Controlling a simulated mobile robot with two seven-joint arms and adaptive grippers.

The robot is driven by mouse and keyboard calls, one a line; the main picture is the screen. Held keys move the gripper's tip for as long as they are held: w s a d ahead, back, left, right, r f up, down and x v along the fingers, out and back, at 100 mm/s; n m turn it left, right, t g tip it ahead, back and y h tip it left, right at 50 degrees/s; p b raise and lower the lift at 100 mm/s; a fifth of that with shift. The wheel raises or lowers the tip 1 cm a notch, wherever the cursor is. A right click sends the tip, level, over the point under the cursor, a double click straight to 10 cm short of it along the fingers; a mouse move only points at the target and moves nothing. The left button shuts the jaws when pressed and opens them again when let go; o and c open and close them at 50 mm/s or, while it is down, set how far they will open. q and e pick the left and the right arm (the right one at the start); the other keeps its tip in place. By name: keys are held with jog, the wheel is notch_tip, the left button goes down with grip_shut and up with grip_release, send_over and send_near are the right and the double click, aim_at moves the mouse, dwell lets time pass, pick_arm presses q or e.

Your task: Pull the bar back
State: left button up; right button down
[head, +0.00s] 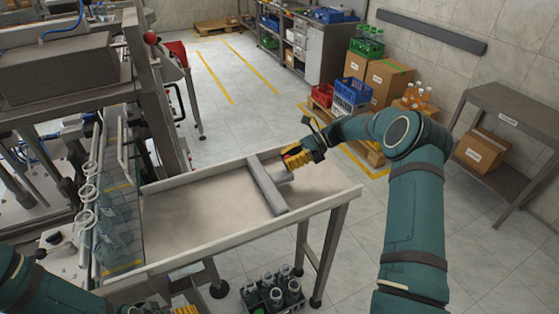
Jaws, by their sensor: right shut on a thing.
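The grey bar (264,188) lies across the bare metal table (205,205), nearer its right end, with a short stub on its right side. My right gripper (293,160), with yellow fingers, is shut on the bar at the stub, near the table's far rim. The exact contact is small and partly hidden by the fingers. My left gripper (185,310) shows only as a bit of yellow at the bottom edge, below the table's near side. Its jaws cannot be made out.
Clear glass bottles (110,225) stand in a row at the table's left end, beside the machine. The tabletop between them and the bar is clear. A crate of bottles (272,290) sits on the floor in front. Cardboard boxes (385,80) and a side table (510,110) stand behind.

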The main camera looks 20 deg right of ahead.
jog(key=shift+d, duration=0.2)
jog(key=c, duration=0.9)
grip_release()
jog(key=shift+o, duration=1.3)
jog(key=shift+d, duration=0.15)
jog(key=shift+r, duration=0.1)
jog(key=v, duration=1.2)
